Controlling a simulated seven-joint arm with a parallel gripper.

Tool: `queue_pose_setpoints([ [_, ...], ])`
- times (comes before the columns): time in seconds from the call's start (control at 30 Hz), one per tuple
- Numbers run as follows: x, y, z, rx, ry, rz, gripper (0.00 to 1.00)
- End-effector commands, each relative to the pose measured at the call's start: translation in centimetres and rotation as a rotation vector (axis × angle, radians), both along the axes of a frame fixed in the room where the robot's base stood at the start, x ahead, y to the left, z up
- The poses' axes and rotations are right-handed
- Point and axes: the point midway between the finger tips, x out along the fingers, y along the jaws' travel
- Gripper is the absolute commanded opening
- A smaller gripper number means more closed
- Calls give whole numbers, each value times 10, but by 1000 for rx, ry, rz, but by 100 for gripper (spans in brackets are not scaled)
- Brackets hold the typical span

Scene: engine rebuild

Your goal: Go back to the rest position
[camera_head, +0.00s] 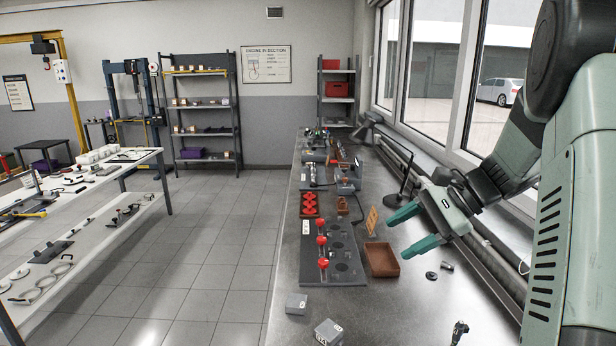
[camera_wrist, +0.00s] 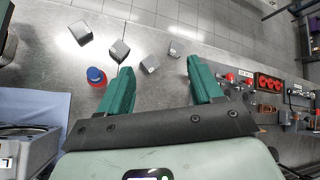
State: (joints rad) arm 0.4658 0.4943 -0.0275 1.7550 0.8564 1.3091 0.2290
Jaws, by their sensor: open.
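My gripper (camera_head: 412,230) is open and empty, raised above the right side of the grey workbench (camera_head: 290,270). Its two teal fingers point left in the head view. In the wrist view my gripper (camera_wrist: 160,82) shows its fingers spread apart with bare bench between them. Nothing is held.
A dark plate (camera_head: 340,262) with red-topped parts and a brown tray (camera_head: 382,260) lie on the bench. Grey blocks (camera_head: 327,332) sit near the front. A red and blue piece (camera_wrist: 96,76) stands left of my fingers. Windows (camera_head: 440,70) border the right side.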

Motion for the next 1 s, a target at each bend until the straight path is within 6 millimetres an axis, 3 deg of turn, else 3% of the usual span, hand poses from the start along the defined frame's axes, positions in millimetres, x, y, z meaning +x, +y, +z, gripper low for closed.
queue_pose_setpoints([
  [0.03, -14, 16, 19, -70, -42, 65, 65],
  [0.2, -66, 54, 59, -307, -184, 281, 65],
  [0.5, -166, 87, 102, -700, -489, 647, 65],
  [0.8, -241, 86, 107, -1014, -726, 880, 65],
  [0.9, -253, 83, 102, -1068, -734, 886, 65],
  [1.0, -253, 83, 102, -1068, -734, 886, 65],
])
